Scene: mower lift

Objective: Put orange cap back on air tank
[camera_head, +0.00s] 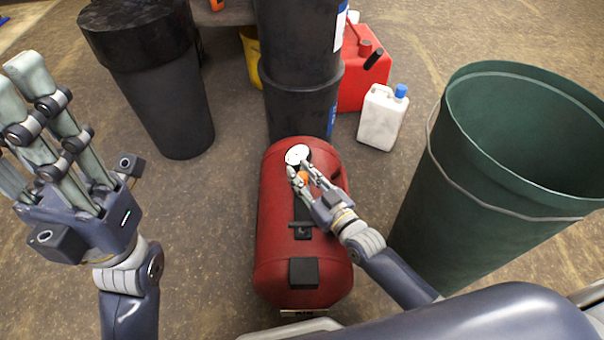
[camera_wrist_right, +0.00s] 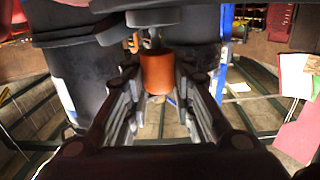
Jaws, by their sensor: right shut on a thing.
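The red air tank (camera_head: 273,232) lies lengthwise on the floor in the middle of the head view, with a white round gauge (camera_head: 297,154) near its far end. My right gripper (camera_head: 305,174) is over the tank just on the near side of the gauge, shut on the orange cap (camera_head: 303,177). The cap (camera_wrist_right: 158,72) also shows between the fingers in the right wrist view. Whether the cap touches a fitting on the tank is hard to tell. My left gripper (camera_head: 40,110) is raised at the left, its fingers spread and empty.
A green bin (camera_head: 465,215) stands close right of the tank. Dark bins (camera_head: 165,100) stand at the far left, and more dark bins (camera_head: 300,105) just beyond the tank. A white jug (camera_head: 381,118) and a red fuel can (camera_head: 360,85) stand behind. Floor left of the tank is clear.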

